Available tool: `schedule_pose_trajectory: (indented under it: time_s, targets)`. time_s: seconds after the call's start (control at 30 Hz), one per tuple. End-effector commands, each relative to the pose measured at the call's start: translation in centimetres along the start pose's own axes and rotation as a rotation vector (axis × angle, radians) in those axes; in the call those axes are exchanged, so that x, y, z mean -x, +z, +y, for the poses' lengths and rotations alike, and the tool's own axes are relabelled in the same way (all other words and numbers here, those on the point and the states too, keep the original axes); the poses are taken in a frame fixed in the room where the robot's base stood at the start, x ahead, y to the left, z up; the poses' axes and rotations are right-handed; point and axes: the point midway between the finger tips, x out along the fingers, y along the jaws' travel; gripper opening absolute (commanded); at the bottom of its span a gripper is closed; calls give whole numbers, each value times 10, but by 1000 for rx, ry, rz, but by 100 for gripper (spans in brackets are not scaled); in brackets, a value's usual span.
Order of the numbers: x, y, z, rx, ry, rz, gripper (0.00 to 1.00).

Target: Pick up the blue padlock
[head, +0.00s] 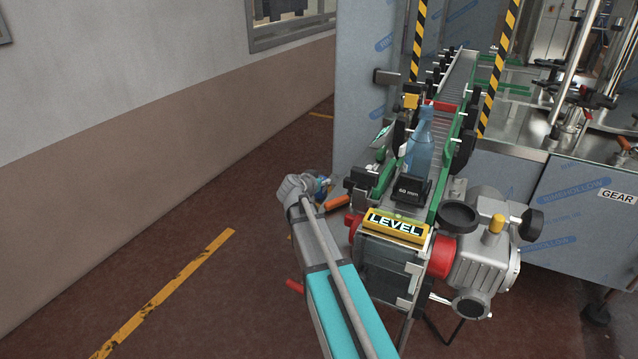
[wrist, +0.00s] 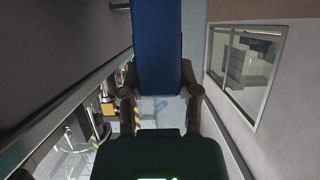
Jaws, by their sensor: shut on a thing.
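In the wrist view a plain blue body, the blue padlock (wrist: 160,42), stands between the two dark fingers of my gripper (wrist: 160,84). The fingers are shut on it, one on each side. Its upper end runs out of the picture, and no shackle can be made out. In the head view my gripper (head: 323,188) is small and partly hidden by my own arm, left of the conveyor's near end. A small bit of blue shows there, too small to read clearly.
Right of my gripper stands a conveyor with green side rails (head: 440,195), a blue bottle (head: 420,145) and a yellow LEVEL sign (head: 395,226). A grey motor (head: 485,255) juts out at its near end. Open floor (head: 215,290) lies to the left, up to the wall.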

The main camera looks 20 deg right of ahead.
Motion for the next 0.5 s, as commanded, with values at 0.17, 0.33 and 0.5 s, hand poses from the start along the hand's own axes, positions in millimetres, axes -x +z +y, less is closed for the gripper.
schedule_pose_trajectory:
  time_s: [0.17, 0.33, 0.5]
  targets:
    - [5, -12, 0, 0, 0, 1, 0]
    - [10, -26, 0, 0, 0, 1, 0]
    - [17, -42, 0, 0, 0, 1, 0]
